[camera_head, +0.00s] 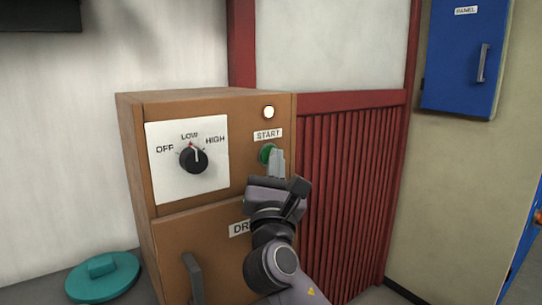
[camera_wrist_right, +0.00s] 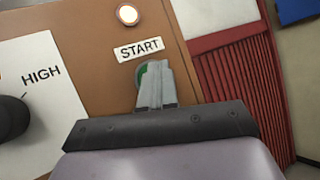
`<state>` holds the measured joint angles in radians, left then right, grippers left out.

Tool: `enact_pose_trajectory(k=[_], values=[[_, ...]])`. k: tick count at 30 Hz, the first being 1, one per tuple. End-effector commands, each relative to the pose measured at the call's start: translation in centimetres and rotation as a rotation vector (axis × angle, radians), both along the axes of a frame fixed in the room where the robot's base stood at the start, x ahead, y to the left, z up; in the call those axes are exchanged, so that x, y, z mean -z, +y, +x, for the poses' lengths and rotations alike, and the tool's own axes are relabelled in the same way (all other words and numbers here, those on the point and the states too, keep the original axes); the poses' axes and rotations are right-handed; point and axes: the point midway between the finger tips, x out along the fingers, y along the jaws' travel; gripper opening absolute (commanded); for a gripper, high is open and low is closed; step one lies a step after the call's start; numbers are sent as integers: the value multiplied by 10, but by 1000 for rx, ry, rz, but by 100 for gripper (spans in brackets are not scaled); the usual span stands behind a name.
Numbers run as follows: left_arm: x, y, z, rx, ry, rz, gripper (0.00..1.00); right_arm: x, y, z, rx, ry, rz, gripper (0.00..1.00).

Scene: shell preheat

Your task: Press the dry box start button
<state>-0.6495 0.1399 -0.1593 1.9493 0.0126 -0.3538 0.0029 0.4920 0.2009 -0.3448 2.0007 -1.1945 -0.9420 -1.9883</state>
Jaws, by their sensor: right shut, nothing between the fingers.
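The dry box (camera_head: 234,114) is a brown cabinet with a white dial plate and a lower door. Its green start button (camera_head: 265,153) sits under the START label (camera_head: 267,134) and a pale round lamp (camera_head: 269,112) that looks lit. The dial knob (camera_head: 193,158) points near LOW. My right gripper (camera_head: 276,154) is shut and empty, its fingertips over the right part of the button. In the right wrist view the fingers (camera_wrist_right: 154,78) cover most of the button (camera_wrist_right: 141,72). I cannot tell whether they touch it. My left gripper is not in view.
A teal lid (camera_head: 103,278) lies on the grey surface left of the box. A door handle (camera_head: 193,278) sticks out from the box's lower front. Red slatted panelling (camera_head: 350,200) stands to the right, and a blue panel box (camera_head: 464,55) hangs on the wall.

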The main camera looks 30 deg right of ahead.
Motion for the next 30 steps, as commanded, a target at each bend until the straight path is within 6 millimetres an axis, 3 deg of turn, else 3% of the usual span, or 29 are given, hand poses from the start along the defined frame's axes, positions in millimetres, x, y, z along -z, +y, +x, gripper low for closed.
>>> enact_pose_trajectory(k=[30], values=[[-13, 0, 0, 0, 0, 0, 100, -1, -2, -26, -1, 1, 0, 0]])
